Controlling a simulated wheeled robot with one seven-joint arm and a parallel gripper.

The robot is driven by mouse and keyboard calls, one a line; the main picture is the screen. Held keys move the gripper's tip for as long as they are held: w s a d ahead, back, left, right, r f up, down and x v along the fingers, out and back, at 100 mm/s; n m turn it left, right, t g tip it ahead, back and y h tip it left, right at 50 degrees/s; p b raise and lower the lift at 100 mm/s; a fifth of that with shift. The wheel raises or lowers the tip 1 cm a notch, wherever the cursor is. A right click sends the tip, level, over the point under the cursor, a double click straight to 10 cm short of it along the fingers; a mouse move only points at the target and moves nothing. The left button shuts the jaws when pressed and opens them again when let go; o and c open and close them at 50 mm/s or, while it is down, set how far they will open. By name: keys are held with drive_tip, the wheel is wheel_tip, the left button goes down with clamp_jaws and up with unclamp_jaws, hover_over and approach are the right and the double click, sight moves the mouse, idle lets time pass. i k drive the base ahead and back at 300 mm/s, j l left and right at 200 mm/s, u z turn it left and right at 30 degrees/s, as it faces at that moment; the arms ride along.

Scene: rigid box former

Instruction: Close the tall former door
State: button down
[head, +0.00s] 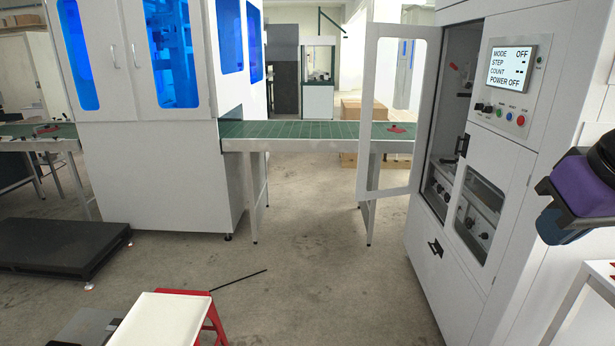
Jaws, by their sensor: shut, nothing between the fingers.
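The tall former door (417,32) is a white-framed door with a clear pane, in the upper right of the head view. It stands open, swung out to the left from the white former cabinet (502,165). Its far side edge meets the cabinet, and its free edge reaches left in front of the green conveyor. The tall opening (455,95) beside it shows a dark interior with metal parts. A black handle (462,145) sits at the near side of this opening.
The control panel (513,68) reads POWER OFF. A green conveyor (300,130) runs behind the open door to a white machine (160,150) with blue windows. A white-topped red stool (160,318) stands at front left. The grey floor (330,260) before the cabinet is largely clear.

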sight(375, 31)
drive_tip(key=i+j, duration=0.1)
drive_tip(key=i, duration=1.7)
drive_tip(key=i+z, duration=0.35)
drive_tip(key=i, duration=0.45)
drive_tip(key=i+j+z, duration=0.15)
drive_tip(key=i+z, duration=0.25)
drive_tip(key=i, duration=0.35)
drive_tip(key=i+u, duration=0.15)
drive_tip(key=u, duration=1.5)
